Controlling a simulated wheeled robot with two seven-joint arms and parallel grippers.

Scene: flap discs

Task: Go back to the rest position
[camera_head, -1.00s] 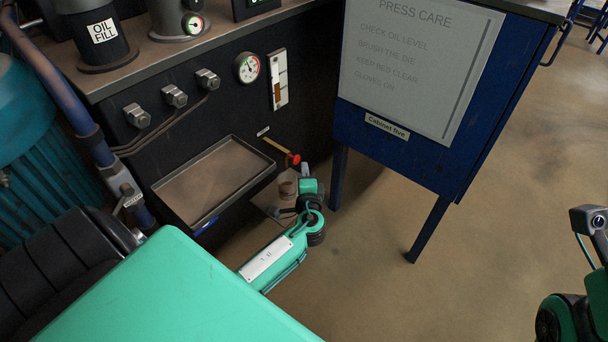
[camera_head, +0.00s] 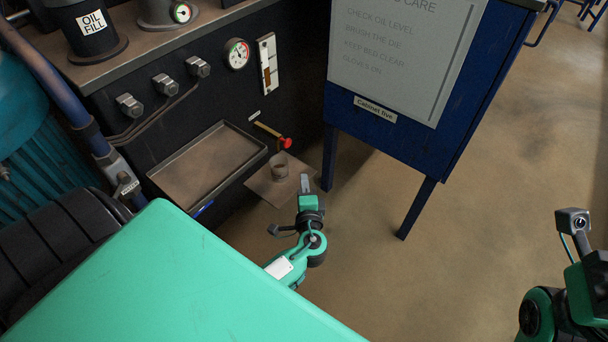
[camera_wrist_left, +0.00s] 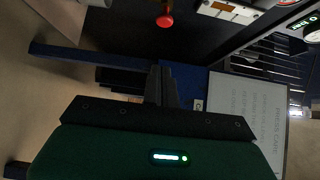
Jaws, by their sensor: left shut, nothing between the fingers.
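A blue cabinet (camera_head: 385,136) on legs stands right of my left gripper. A dark machine panel with a gauge (camera_head: 237,54), a red-knobbed lever (camera_head: 285,142) and a shallow tray (camera_head: 158,180) is at the left. A cup-like part (camera_head: 279,168) sits below the lever.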

